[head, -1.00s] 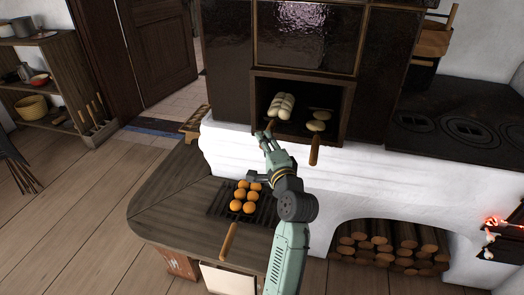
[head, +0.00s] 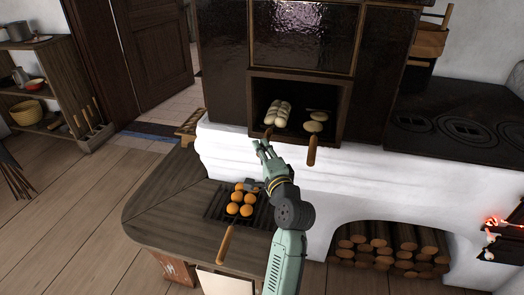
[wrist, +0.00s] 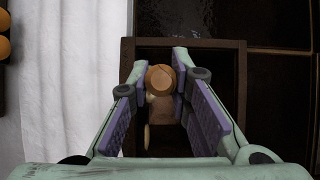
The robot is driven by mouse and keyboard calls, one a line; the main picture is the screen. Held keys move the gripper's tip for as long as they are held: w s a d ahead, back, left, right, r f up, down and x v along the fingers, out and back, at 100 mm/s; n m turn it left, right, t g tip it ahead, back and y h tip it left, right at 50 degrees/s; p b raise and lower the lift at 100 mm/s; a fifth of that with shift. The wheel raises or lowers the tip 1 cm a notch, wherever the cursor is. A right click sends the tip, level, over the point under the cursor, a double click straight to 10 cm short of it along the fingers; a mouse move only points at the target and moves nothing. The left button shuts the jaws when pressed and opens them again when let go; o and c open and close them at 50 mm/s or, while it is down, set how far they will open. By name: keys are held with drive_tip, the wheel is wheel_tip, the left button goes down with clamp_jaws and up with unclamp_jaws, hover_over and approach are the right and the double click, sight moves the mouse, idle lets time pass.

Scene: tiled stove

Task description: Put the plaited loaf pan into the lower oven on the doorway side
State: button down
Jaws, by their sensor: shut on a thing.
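The plaited loaf pan carries a pale braided loaf (head: 278,112) and stands in the left part of the open oven (head: 345,115) in the tiled stove. Its short wooden handle (head: 268,132) points out toward me. My gripper (head: 263,146) is at the oven mouth, shut on this handle. In the wrist view the round handle end (wrist: 160,77) sits between my fingertips (wrist: 161,62). The pan's body is mostly hidden by the dark interior and my gripper.
A pan of pale flat breads (head: 315,123) stands right of the loaf, its handle (head: 312,150) jutting out. Orange-brown buns (head: 240,200) sit on a grate on the wooden bench (head: 175,215). The doorway is at left; a dark cooktop (head: 450,125) lies right.

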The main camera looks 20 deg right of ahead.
drive_tip(key=shift+f, duration=0.1)
idle(0.5)
drive_tip(key=c, duration=1.4)
unclamp_jaws()
drive_tip(key=shift+f, duration=0.15)
drive_tip(key=s, duration=1.2)
drive_tip(key=shift+a, duration=0.2)
